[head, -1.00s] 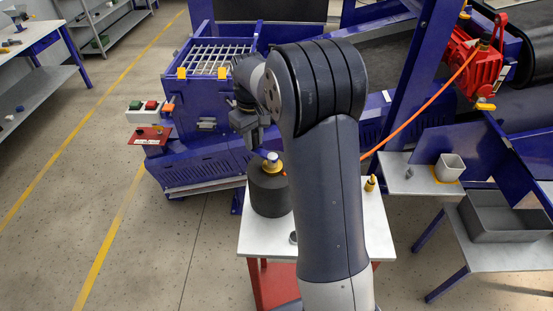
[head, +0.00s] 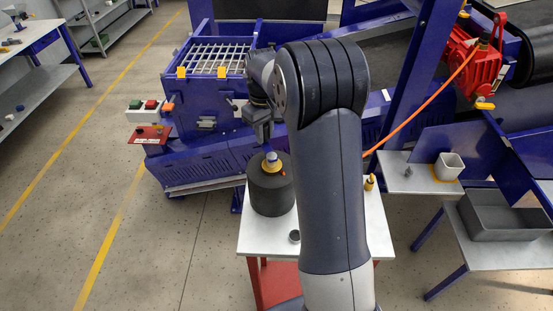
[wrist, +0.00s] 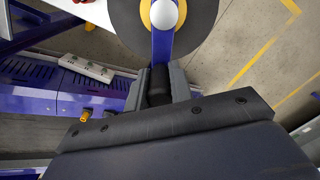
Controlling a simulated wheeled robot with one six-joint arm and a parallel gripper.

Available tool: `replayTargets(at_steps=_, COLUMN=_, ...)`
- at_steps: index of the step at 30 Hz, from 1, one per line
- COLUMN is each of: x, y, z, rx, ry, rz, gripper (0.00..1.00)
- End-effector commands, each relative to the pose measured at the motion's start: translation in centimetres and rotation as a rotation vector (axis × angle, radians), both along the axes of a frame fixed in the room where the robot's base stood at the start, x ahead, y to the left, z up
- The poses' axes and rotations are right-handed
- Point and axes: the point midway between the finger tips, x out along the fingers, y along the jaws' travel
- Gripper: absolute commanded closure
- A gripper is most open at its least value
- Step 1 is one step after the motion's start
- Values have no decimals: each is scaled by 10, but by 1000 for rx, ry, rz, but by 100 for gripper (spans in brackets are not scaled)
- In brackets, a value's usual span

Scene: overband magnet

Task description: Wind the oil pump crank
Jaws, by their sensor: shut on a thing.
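The oil pump is a dark round drum (head: 272,194) on the white table, with a yellow collar and a pale hub (head: 271,158) on top. In the wrist view the pale hub (wrist: 165,14) sits at the top on the drum's dark round face (wrist: 204,22). A blue crank arm (wrist: 162,48) runs from the hub to a black crank handle (wrist: 158,92). My gripper (wrist: 158,86) is shut on this handle, one finger on each side. In the head view my gripper (head: 263,136) points down just behind the hub, and the handle is hard to see there.
The white table (head: 256,238) has a small round grey item (head: 294,237) and a yellow-tipped fitting (head: 370,183). An orange hose (head: 424,113) runs to a red unit (head: 474,64) at right. A blue machine (head: 205,120) stands close behind. The floor at left is clear.

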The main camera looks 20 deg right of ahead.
Motion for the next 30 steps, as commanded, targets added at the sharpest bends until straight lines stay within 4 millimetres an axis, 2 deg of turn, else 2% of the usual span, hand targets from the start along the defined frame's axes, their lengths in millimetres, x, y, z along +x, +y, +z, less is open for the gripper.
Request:
replayTargets(at_steps=7, x=-3, y=-1, z=-3, rx=1, ry=11, rz=0, gripper=100)
replayTargets(at_steps=16, x=-6, y=-20, z=-3, rx=1, ry=11, rz=-1, gripper=100)
replayTargets(at_steps=25, x=-6, y=-20, z=-3, rx=2, ry=12, rz=1, gripper=100)
replayTargets(at_steps=30, x=-10, y=-27, z=-3, rx=2, ry=11, rz=0, gripper=100)
